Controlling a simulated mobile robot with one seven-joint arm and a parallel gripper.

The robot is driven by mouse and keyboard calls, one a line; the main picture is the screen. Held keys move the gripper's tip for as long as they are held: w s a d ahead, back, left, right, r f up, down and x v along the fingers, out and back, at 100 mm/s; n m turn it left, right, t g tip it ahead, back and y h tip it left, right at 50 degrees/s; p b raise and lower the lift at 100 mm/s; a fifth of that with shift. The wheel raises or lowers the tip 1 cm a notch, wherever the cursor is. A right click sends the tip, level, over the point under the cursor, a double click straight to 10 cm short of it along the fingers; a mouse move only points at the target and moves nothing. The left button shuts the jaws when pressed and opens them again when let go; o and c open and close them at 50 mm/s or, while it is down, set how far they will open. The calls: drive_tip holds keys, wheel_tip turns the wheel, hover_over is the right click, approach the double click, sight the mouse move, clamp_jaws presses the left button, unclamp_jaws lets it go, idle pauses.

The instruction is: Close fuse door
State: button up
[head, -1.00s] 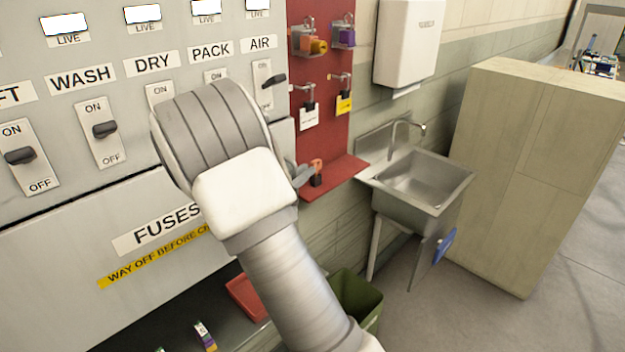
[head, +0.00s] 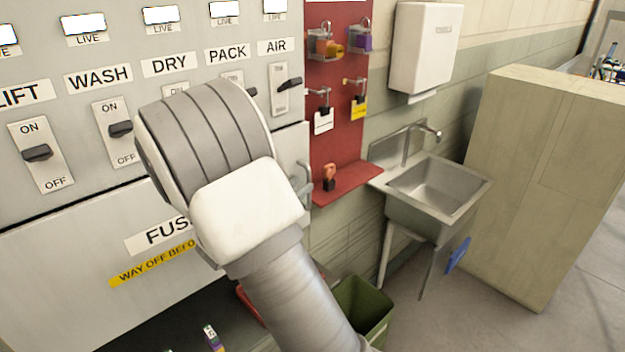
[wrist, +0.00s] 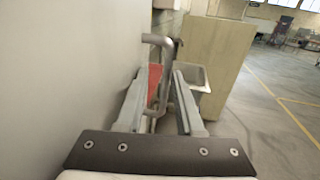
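The fuse door (head: 60,270) is the grey panel under the switches, with a FUSES label and a yellow warning strip, partly hidden behind my arm in the head view. Its metal handle (head: 304,184) shows at its right edge. In the wrist view the bent handle (wrist: 166,60) stands out between the fingers of my gripper (wrist: 158,82). The fingers are apart, one on each side of the bar, and I cannot tell whether either touches it. A dark line runs along the door's top edge; I cannot tell how far ajar it is.
Switches (head: 40,153) line the panel above. Right of it are a red lockout board (head: 334,150) with padlocks and a shelf, a metal sink (head: 435,185), a green bin (head: 365,308) and a beige cabinet (head: 540,180). Open floor lies at the far right.

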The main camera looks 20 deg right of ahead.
drive_tip(key=v, duration=1.1)
drive_tip(key=shift+s+d, duration=0.1)
drive_tip(key=shift+d, duration=0.05)
drive_tip(key=s+d+r+m+g+y, duration=0.1)
drive_tip(key=s+d+m+g+y, duration=0.2)
drive_tip(key=s+d+m+g, duration=0.25)
drive_tip(key=s+d+r+m+g+y, duration=0.1)
drive_tip(key=s+d+m+g+y, duration=0.2)
drive_tip(key=s+m, duration=0.5)
drive_tip(key=s+a+r+m+t+y, duration=0.4)
drive_tip(key=s+a+m+y, duration=0.3)
drive_tip(key=s+m+y, duration=0.2)
drive_tip(key=shift+s+a+m, duration=0.3)
drive_tip(key=shift+s+m, duration=0.15)
drive_tip(key=shift+m, duration=0.5)
drive_tip(key=shift+r+t, duration=0.1)
drive_tip(key=shift+t, duration=0.15)
